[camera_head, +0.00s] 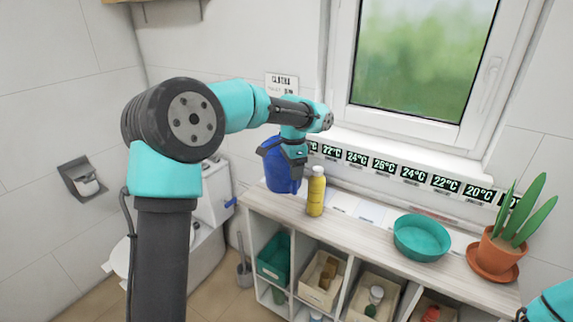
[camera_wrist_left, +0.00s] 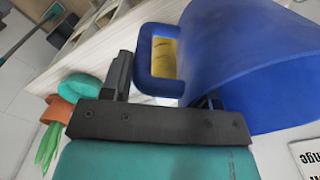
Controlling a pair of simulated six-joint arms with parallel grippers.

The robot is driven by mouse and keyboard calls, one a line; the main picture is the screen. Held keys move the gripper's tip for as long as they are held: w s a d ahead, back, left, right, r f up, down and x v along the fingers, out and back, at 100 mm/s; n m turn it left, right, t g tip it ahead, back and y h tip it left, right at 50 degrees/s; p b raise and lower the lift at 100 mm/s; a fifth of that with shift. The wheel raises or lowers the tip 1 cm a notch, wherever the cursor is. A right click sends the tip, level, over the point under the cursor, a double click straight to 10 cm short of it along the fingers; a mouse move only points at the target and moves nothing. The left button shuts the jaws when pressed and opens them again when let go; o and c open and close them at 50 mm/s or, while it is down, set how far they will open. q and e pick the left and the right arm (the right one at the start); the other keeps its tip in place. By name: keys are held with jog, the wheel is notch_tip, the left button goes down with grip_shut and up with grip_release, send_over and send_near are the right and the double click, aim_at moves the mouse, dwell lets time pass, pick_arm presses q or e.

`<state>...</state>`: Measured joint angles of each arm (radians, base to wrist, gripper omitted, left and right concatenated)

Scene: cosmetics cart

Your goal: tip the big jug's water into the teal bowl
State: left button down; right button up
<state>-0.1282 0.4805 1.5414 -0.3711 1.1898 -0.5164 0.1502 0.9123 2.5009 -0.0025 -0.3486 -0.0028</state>
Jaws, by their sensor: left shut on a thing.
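The big blue jug (camera_head: 281,172) is held in the air above the left end of the shelf top, roughly upright in the head view. My left gripper (camera_head: 283,148) is shut on it from above. In the left wrist view the jug (camera_wrist_left: 245,60) fills the upper right, and its handle (camera_wrist_left: 146,55) lies between the fingers (camera_wrist_left: 165,90). The jug's inside and its water are hidden. The teal bowl (camera_head: 422,236) stands on the shelf top to the right, apart from the jug. It also shows in the left wrist view (camera_wrist_left: 82,86). Only a teal part of my right arm shows.
A yellow bottle (camera_head: 316,194) stands upright just right of the jug. A potted plant (camera_head: 493,252) is right of the bowl. The shelf top (camera_head: 360,232) is mostly clear between bottle and bowl. A window (camera_head: 422,55) and temperature labels (camera_head: 385,167) are behind.

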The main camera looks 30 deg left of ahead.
pick_arm(q)
jog(key=s+d+n, duration=0.7)
jog(key=d+n, duration=0.1)
jog(key=n, duration=0.1)
jog(key=shift+d, duration=0.4)
